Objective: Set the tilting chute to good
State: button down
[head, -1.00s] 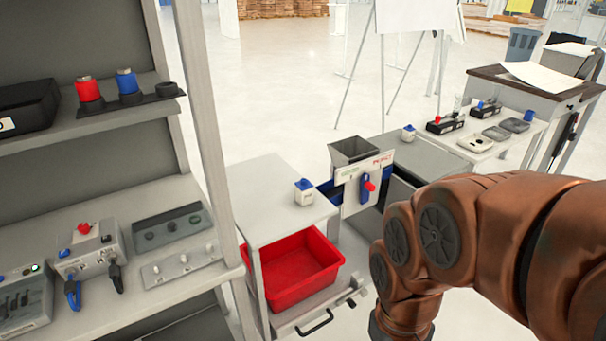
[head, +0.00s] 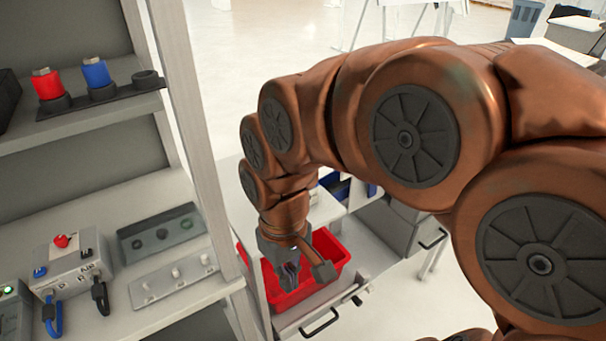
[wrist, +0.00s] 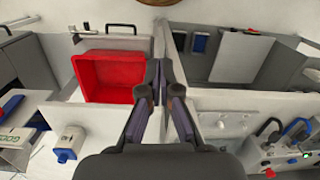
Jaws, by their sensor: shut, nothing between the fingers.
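The tilting chute is mostly hidden behind my arm in the head view; only blue and white parts (head: 338,187) show. In the wrist view its white panel (wrist: 12,138) with green lettering, seen upside down, is cut by the left edge, with a blue part (wrist: 11,105) beside it. I cannot tell which way the chute is tilted. My gripper (head: 288,274) points down over the red bin in the head view, away from the chute. In the wrist view my gripper (wrist: 160,82) has its fingers together, empty, beside the red bin (wrist: 105,77).
A shelf post (head: 200,130) stands close left of my arm. A drawer handle (head: 320,323) juts out below the red bin (head: 335,248). A small blue-topped white block (wrist: 69,146) stands on the cabinet.

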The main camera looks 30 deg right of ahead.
jog(key=w+d+r+n+t, duration=0.15)
jog(key=w+d, duration=0.25)
jog(key=w, duration=1)
jog(key=w+d, duration=0.5)
jog(key=w+d+m+t, duration=0.1)
jog(key=w+d, duration=0.4)
jog(key=w+d+t, duration=0.1)
jog(key=w+d, duration=0.4)
jog(key=shift+w+f+m+t, duration=0.15)
jog(key=shift+f+m+t, duration=0.1)
jog(key=shift+f+m, duration=0.15)
jog(key=w+d+f+m, duration=0.1)
jog(key=w+d+f, duration=0.2)
jog(key=d, duration=0.8)
jog(key=shift+h, duration=0.4)
jog(key=p+x, duration=0.1)
jog(key=x, duration=0.3)
jog(key=p+x, duration=0.2)
jog(key=x, duration=0.3)
jog(key=s+p+x, duration=0.1)
jog(key=x, duration=0.3)
jog(key=shift+w+d+f+p, duration=0.1)
jog(key=shift+d+f+p, duration=0.25)
jog(key=shift+f, duration=0.15)
jog(key=shift+f, duration=0.15)
